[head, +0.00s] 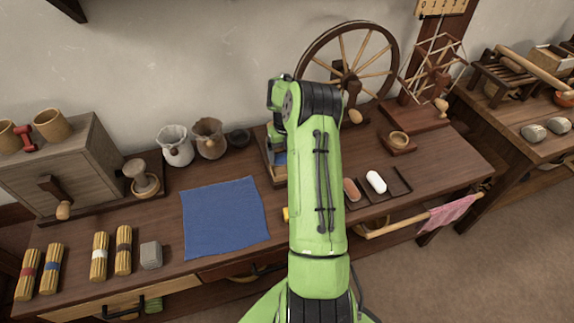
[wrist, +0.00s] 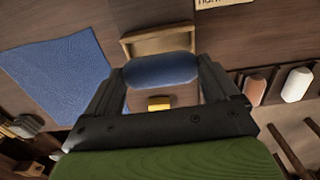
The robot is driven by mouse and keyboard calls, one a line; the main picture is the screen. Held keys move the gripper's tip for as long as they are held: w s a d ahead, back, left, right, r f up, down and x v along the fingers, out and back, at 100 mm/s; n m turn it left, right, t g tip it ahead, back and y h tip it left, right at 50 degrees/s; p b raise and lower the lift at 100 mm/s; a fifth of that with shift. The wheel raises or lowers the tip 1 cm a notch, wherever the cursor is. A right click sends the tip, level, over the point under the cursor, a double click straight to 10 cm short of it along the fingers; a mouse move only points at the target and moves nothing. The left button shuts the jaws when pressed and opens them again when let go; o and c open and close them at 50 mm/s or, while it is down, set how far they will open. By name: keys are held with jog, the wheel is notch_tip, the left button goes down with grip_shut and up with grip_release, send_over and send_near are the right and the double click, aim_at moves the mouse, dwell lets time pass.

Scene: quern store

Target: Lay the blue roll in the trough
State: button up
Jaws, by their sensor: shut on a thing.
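In the wrist view the blue roll (wrist: 160,70) lies crosswise between the fingers of my gripper (wrist: 162,76), which is shut on it. A shallow wooden box (wrist: 157,42), which looks like the trough, shows just beyond the roll. The roll covers its near part, and I cannot tell whether the roll is above it or inside it. In the head view my arm hides the gripper and most of this area. A bit of the wooden box (head: 271,171) and a patch of blue show at the arm's left edge.
A blue cloth (head: 224,218) lies flat to the left. A dark tray (head: 401,180) with a reddish roll (head: 352,189) and a white roll (head: 376,182) lies right of my arm. A small yellow block (wrist: 159,103) is near the gripper. A spinning wheel (head: 348,66) stands behind.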

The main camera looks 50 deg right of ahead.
aim_at(286, 162)
jog(key=shift+f+b, duration=0.5)
jog(key=shift+f, duration=1.6)
jog(key=o, duration=0.8)
jog(key=shift+o, duration=0.2)
